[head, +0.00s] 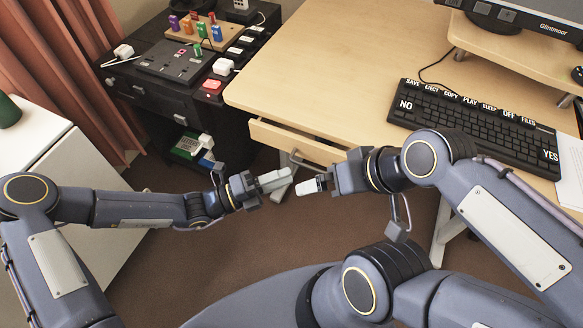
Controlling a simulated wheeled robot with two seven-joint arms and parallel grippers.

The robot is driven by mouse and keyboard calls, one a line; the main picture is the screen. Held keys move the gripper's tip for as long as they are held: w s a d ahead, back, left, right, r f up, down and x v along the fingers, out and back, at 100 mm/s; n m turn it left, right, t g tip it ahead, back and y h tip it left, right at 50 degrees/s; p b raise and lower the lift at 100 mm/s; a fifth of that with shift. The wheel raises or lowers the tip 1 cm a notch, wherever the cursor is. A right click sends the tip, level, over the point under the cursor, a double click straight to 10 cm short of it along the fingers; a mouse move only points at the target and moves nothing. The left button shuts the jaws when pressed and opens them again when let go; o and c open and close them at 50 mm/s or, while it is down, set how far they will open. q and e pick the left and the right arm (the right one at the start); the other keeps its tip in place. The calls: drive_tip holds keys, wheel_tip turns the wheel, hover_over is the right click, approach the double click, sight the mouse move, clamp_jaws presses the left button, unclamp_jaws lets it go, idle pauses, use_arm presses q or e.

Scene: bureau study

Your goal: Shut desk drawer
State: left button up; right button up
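The desk drawer (296,142) is under the front left edge of the wooden desk (330,75). It stands out a little from the desk, with a narrow dark gap along its top. My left gripper (277,181) is below and in front of the drawer front, apart from it as far as I can see. My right gripper (311,187) is just to its right, also below the drawer. Both grippers appear empty. Their fingers show from the side, so their opening is unclear. The drawer's right end is close behind my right wrist.
A black keyboard (475,118) and a monitor on a riser (520,45) are on the desk. A dark cabinet (160,95) with devices stands at the back left. A white cabinet (30,140) is at the left. Brown floor (190,262) is open below.

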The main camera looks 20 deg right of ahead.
sight(311, 168)
use_arm(q)
drive_tip(key=d, duration=0.5)
drive_tip(key=d+r+b, duration=0.1)
drive_tip(key=d, duration=0.1)
drive_tip(key=shift+s+d, duration=0.25)
drive_tip(key=shift+s, duration=0.1)
clamp_jaws()
